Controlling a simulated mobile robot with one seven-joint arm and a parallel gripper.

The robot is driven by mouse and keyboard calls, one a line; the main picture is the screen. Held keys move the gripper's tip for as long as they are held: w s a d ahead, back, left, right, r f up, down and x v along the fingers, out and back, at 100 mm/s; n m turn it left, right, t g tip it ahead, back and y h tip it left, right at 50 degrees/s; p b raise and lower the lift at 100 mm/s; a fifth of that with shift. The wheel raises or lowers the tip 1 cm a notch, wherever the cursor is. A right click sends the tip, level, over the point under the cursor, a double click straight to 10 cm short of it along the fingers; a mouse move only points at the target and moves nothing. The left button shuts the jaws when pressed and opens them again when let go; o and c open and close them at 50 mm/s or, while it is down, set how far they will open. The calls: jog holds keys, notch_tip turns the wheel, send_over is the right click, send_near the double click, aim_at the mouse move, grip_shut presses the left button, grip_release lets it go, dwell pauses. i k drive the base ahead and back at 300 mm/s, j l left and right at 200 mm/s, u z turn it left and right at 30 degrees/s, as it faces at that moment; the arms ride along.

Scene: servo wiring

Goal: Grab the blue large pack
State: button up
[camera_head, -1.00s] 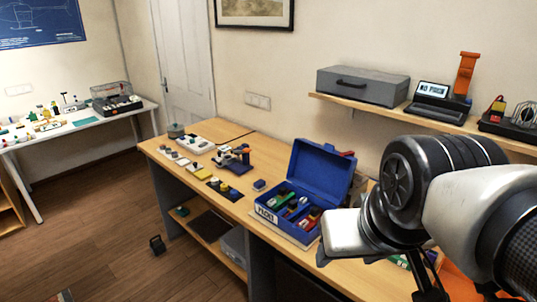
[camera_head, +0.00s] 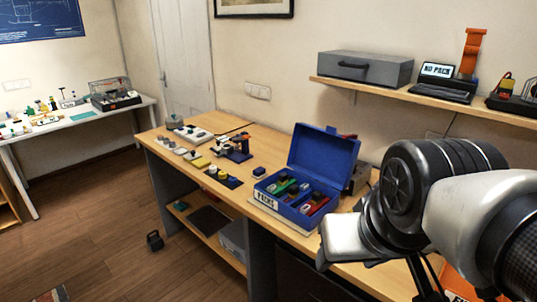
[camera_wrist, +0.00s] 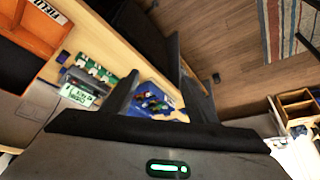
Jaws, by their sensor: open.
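The open blue case (camera_head: 325,152) marked PACKS stands on the wooden bench. It holds several small packs, among them a green pack (camera_head: 285,186) and a red one (camera_head: 317,208). Dark or blue packs lie between them, too small to tell which is the large blue one. A small blue block (camera_head: 259,171) lies on the bench outside the case, to its left. My gripper (camera_wrist: 159,84) is open and empty in the wrist view, its fingers apart, with the blue case (camera_wrist: 157,98) showing beyond and between them. In the head view my wrist is right of the case, and the fingers are mostly hidden.
Left of the case, the bench (camera_head: 236,203) carries small parts and a blue-orange fixture (camera_head: 235,147). A wall shelf (camera_head: 395,94) holds a grey case and a NO PACK display (camera_head: 437,71). An orange FIELD case (camera_wrist: 45,25) shows in the wrist view.

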aim_at(305, 192)
jog(key=z, duration=0.55)
jog(key=i+j+z, duration=0.25)
jog(key=j+z, duration=0.25)
jog(key=j, duration=0.15)
jog(key=i+j+z, duration=0.1)
jog(key=j+z, duration=0.2)
jog(key=i+j, duration=0.1)
jog(key=j, duration=0.45)
jog(key=i+j+z, duration=0.1)
jog(key=j, duration=1.05)
jog(key=i+z, duration=0.05)
jog(key=i, duration=0.05)
